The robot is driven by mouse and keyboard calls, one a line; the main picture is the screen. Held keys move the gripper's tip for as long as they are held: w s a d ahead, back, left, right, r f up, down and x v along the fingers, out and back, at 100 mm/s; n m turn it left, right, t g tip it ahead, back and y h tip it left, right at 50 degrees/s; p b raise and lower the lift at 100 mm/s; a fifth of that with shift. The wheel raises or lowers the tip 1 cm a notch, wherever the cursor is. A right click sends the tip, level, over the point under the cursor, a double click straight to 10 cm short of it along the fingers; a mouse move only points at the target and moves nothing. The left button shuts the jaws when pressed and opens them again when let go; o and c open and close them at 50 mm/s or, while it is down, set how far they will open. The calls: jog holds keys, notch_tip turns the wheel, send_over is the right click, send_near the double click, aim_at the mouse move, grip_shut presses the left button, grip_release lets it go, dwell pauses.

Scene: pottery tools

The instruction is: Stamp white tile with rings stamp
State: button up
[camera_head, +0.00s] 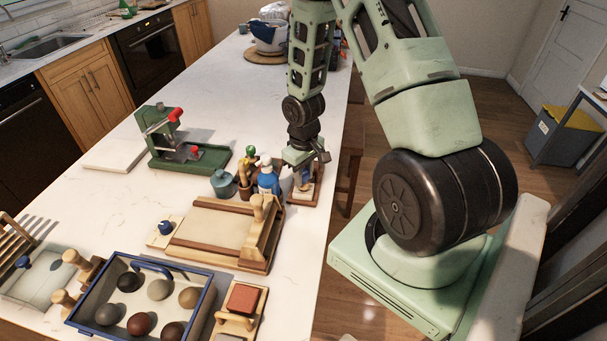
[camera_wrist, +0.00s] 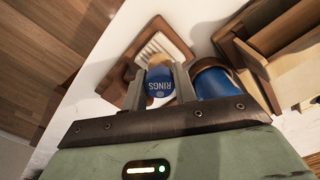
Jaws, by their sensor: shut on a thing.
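My gripper (camera_wrist: 160,75) is shut on the rings stamp (camera_wrist: 160,90), whose blue end with white "RINGS" lettering shows between the fingers. In the head view my gripper (camera_head: 304,160) is low over a small wooden frame (camera_head: 314,188) near the counter's right edge. In the wrist view a wooden frame (camera_wrist: 128,70) with a white ribbed surface (camera_wrist: 165,46) lies beyond the fingers. I cannot tell whether that surface is the white tile, or whether the stamp touches it. The stamp's lower end is hidden.
A blue object (camera_head: 268,181) stands close left of my gripper, beside a brown pot of tools (camera_head: 246,187) and a teal jar (camera_head: 223,183). A wooden slab board (camera_head: 212,229) lies nearer. A green press (camera_head: 178,143) and pale slab (camera_head: 113,154) are farther left.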

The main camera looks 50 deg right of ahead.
jog(key=shift+r+p, duration=2.05)
jog(key=shift+r, duration=0.6)
jog(key=shift+f, duration=0.15)
jog(key=shift+f+b, duration=1.95)
jog(key=shift+f, duration=0.35)
jog(key=shift+f+b, duration=0.45)
jog(key=shift+f, duration=0.2)
jog(key=shift+r, duration=0.15)
notch_tip(320, 180, up, 6)
jog(key=p, duration=0.5)
jog(key=shift+f, duration=0.2)
